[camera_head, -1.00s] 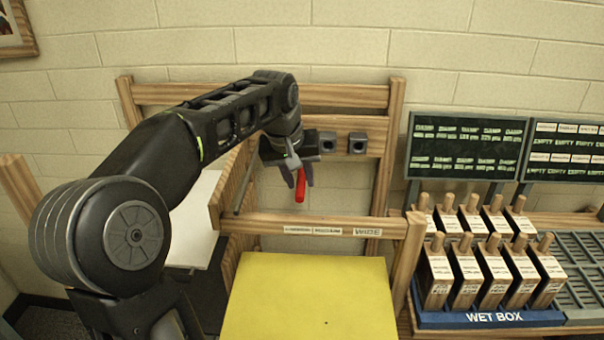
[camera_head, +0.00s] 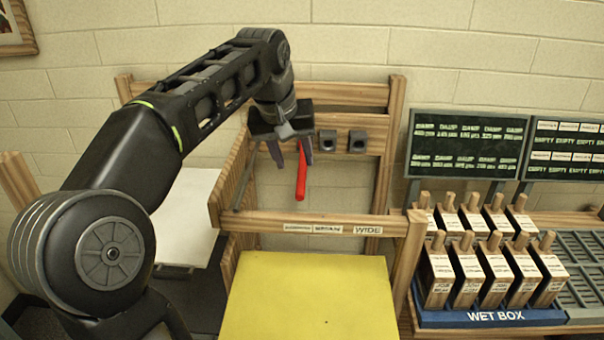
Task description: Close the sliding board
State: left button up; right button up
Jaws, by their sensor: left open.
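A flat yellow board (camera_head: 308,300) lies at the front centre, just in front of a wooden crossbar with printed labels (camera_head: 312,229). I cannot tell for sure whether it is the sliding board. A red stick-like handle (camera_head: 301,178) hangs upright behind the crossbar, in the wooden frame. My left gripper (camera_head: 291,155) points down at the top of this handle, its fingers apart. The handle shows close to the right finger; I cannot tell whether they touch. The handle's top is partly hidden by the gripper. My right gripper is not in view.
Two dark square holders (camera_head: 342,142) sit on the rear rail right of the gripper. A blue wet box (camera_head: 490,317) with several wooden-handled blocks stands at the right, below dark display boards (camera_head: 466,146). A white panel (camera_head: 186,225) lies left of the frame.

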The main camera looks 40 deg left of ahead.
aim_at(273, 296)
jog(key=k+l, duration=0.1)
jog(key=l, duration=0.25)
jog(key=k+l, duration=0.15)
jog(key=l, duration=0.15)
jog(key=k+l, duration=0.1)
jog(key=l, duration=0.25)
jog(key=k+l, duration=0.15)
jog(key=l, duration=0.15)
